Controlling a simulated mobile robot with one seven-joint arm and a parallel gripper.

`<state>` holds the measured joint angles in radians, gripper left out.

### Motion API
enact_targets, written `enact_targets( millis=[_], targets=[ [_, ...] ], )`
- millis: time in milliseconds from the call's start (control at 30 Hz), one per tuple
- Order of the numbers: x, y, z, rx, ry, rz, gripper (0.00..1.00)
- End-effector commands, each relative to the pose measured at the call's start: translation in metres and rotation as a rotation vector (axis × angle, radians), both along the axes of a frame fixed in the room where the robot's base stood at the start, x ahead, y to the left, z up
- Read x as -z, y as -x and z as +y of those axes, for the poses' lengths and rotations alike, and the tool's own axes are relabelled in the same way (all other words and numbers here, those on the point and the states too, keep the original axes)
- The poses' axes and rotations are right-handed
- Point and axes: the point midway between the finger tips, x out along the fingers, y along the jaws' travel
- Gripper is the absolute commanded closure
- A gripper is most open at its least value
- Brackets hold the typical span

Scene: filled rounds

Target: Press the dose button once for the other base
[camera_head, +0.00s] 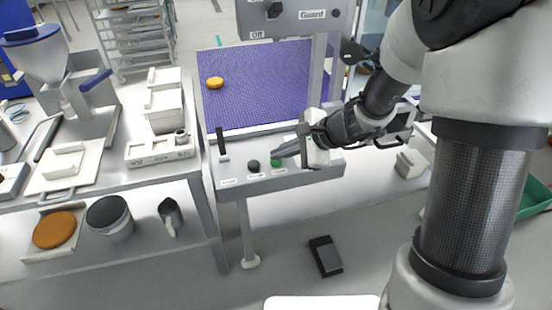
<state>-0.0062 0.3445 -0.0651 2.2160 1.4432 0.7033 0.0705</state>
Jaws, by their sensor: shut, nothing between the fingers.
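A control panel (238,184) stands at the front edge of the machine in the head view. It carries a black knob (254,166), a green button (276,162) and a black upright lever (221,143), with small labels below them that are too small to read. My gripper (276,155) is shut and empty, its fingertips close to the green button. I cannot tell whether they touch it. The right end of the panel is partly hidden by my gripper and wrist. Which control is the dose button cannot be read. One orange round base (215,83) lies on the blue mesh belt (262,92).
A grey box above has a switch marked Off (275,10) and a Guard label. The left bench (108,180) holds a hopper machine (50,65) and white blocks. Below are an orange disc (54,230) and a dark pot (110,217). A black pedal (326,256) lies on the floor.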

Motion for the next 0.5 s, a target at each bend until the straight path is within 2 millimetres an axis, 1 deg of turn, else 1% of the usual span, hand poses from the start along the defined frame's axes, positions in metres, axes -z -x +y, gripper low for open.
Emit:
enact_targets(
  millis=[167, 400, 500],
  targets=[
    [-0.004, 0.0, 0.0, 0.0, 0.001, 0.001, 1.0],
    [-0.018, 0.0, 0.0, 0.001, 0.001, 0.0, 1.0],
    [-0.02, 0.0, 0.0, 0.001, 0.001, 0.0, 1.0]
  ],
)
